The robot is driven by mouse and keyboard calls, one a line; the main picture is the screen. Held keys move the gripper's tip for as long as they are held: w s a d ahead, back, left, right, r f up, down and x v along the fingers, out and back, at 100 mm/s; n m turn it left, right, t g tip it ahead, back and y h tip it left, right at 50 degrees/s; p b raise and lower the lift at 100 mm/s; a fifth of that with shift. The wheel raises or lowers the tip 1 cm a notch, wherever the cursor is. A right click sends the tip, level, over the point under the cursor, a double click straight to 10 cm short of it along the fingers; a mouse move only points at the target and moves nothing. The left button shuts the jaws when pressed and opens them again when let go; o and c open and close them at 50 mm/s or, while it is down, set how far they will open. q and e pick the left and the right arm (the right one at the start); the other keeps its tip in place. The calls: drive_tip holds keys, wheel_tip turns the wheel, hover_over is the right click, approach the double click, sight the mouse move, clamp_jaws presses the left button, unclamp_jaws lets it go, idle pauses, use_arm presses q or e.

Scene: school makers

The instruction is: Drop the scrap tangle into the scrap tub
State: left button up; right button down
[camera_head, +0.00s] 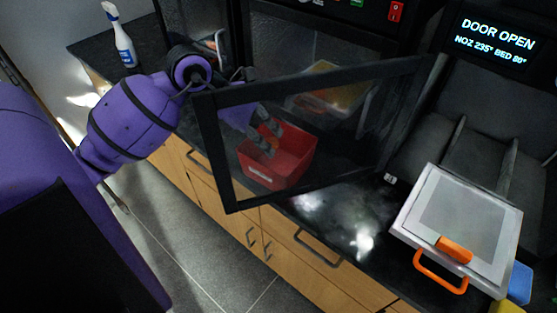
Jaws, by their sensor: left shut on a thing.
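A red scrap tub (292,160) with a pale label stands on the dark counter, seen through the glass of an open framed door. My left arm comes in from the left and bends behind the door's left edge. My left gripper (269,137) shows through the glass, pointing down over the tub, its grey fingers at or just above the tub's opening. My right gripper is not in view.
The dark-framed glass door (222,155) stands open in front of the tub. A grey panel with an orange handle (441,272) lies at the right. A spray bottle (121,38) stands at the back left. A display (494,37) reads DOOR OPEN. The counter between door and panel is clear.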

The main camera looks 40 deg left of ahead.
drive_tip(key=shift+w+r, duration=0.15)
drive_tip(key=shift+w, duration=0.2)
use_arm(q)
drive_tip(key=o, duration=0.8)
drive_tip(key=shift+f, duration=0.1)
drive_tip(key=shift+c, duration=0.2)
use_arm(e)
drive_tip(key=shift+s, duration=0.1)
use_arm(q)
drive_tip(key=v, duration=1.2)
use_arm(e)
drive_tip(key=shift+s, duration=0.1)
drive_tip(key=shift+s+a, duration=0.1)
